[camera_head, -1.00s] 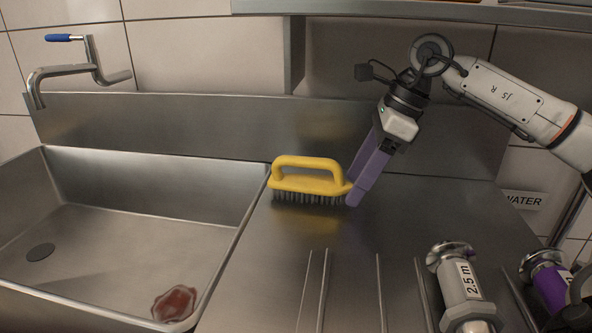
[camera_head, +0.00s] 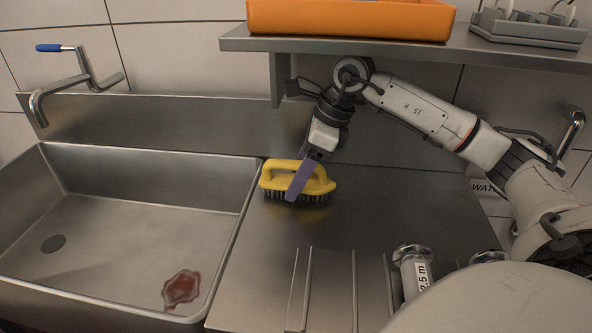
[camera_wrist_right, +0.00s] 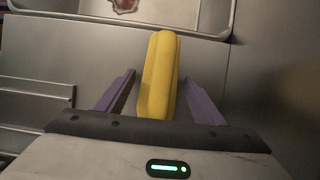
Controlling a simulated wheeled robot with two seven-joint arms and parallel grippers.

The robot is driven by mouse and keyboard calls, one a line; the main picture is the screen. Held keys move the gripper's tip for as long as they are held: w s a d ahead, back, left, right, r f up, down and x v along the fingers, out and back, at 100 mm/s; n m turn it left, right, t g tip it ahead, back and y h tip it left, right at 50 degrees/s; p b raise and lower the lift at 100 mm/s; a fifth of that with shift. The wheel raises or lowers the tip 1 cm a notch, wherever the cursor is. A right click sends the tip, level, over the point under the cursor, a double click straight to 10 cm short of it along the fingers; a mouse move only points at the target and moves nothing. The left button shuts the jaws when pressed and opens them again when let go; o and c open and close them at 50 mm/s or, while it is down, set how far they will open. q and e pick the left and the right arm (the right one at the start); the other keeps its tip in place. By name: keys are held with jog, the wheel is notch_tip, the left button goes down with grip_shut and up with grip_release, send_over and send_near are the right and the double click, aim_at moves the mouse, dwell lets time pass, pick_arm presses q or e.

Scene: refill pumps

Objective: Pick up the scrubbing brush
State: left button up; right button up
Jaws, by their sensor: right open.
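The scrubbing brush (camera_head: 272,180) has a yellow handle and dark bristles. It stands bristles down on the steel drainboard, just right of the sink. My right gripper (camera_head: 293,190) is at the brush, with one purple finger in front of the handle in the head view. In the right wrist view the yellow handle (camera_wrist_right: 160,75) lies between the two spread fingers of the right gripper (camera_wrist_right: 158,95), with a gap visible on both sides. The far finger is hidden in the head view. My left gripper is not in view.
The sink (camera_head: 120,230) with a reddish stain (camera_head: 181,288) is at the left, below a tap (camera_head: 75,82). A shelf (camera_head: 400,50) with an orange tray (camera_head: 350,20) hangs above my right arm. A metal fitting (camera_head: 412,268) lies at the front right.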

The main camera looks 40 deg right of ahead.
aim_at(285, 179)
jog(key=shift+w+a+r+p, duration=0.25)
jog(key=shift+w+a+p, duration=0.35)
jog(key=shift+w+a, duration=0.35)
jog(key=shift+w+f+b, duration=0.1)
jog(key=shift+f+b, duration=0.55)
jog(key=shift+f, duration=0.2)
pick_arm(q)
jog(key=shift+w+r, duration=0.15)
pick_arm(e)
jog(key=shift+d, duration=0.1)
jog(key=shift+c, duration=1.2)
jog(key=shift+r, duration=0.1)
jog(key=c, duration=0.9)
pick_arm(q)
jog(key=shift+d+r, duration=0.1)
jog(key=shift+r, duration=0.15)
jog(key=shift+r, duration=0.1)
pick_arm(e)
jog(key=shift+r, duration=0.1)
